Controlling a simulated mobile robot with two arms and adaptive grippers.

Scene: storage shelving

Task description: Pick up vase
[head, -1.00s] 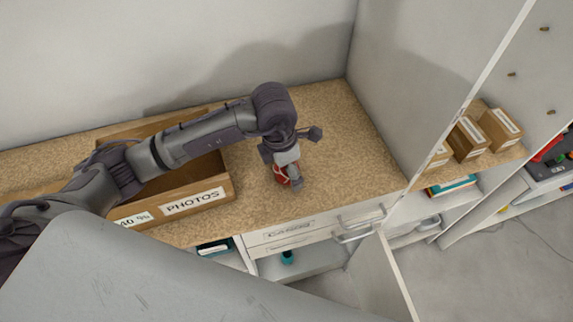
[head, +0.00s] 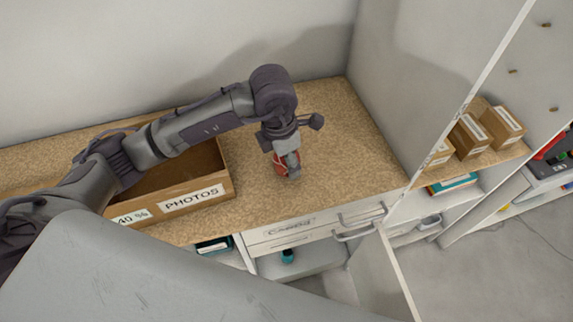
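The vase (head: 281,164) is a small red object with a light pattern, mostly hidden by my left gripper (head: 289,168). The gripper points down over the speckled tan countertop (head: 325,150), right of the cardboard box. Its fingers are around the vase and appear shut on it. I cannot tell clearly whether the vase's base touches the countertop. My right gripper is not in view.
An open cardboard box (head: 193,199) labelled PHOTOS stands left of the gripper, under my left arm. A tall grey panel (head: 400,85) bounds the countertop on the right. Below are drawers (head: 290,232) and an open door (head: 385,275). Small boxes (head: 470,137) stand beyond the panel.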

